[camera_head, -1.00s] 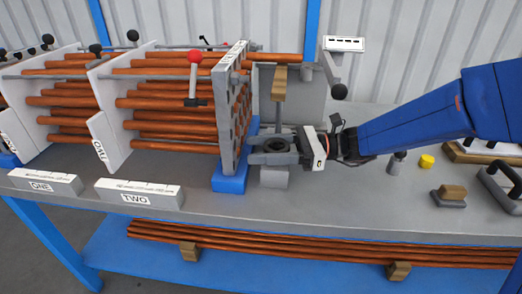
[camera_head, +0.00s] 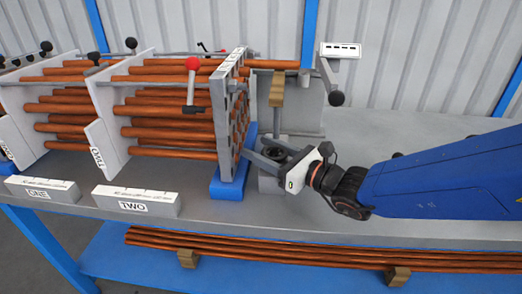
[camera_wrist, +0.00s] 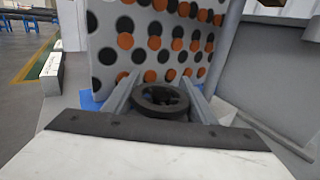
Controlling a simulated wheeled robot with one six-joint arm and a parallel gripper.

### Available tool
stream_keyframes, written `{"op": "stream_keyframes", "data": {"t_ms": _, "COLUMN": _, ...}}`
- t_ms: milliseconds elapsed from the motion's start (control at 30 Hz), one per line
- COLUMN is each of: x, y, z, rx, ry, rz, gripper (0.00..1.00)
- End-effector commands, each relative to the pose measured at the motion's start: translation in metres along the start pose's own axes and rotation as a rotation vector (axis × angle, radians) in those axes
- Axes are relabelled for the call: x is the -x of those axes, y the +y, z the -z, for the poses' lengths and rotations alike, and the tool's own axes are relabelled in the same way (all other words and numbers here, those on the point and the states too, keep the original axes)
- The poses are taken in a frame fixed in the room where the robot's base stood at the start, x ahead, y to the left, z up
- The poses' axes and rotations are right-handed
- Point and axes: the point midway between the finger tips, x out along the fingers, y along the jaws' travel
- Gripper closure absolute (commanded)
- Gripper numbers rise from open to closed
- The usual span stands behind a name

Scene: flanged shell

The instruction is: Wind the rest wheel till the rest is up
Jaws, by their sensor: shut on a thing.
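The rest wheel is a small dark ring-shaped handwheel (camera_head: 275,152) on a grey block just right of the perforated end plate. My gripper (camera_head: 272,152) has its two grey fingers on either side of the wheel and is shut on it. In the wrist view the wheel (camera_wrist: 160,100) sits between the fingers, with its open centre facing up. The rest, a tan wooden block (camera_head: 277,88) on a grey post, stands upright just behind the wheel. It stands below the orange-brown tube that sticks out past the plate; I cannot tell whether they touch.
The perforated plate (camera_head: 229,125) with copper tubes stands close left of my gripper, on a blue foot (camera_head: 230,185). A grey bracket with a black knob (camera_head: 337,98) stands behind right. Labelled blocks ONE (camera_head: 42,189) and TWO (camera_head: 137,200) line the front edge.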

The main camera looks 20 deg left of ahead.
Motion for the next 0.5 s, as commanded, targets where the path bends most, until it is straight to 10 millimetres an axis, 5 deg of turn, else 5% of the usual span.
{"op": "stream_keyframes", "data": {"t_ms": 500, "x": -0.0002, "y": -0.0036, "z": -0.0012, "rx": 0.001, "ry": -0.002, "rz": 0.089, "gripper": 0.71}}
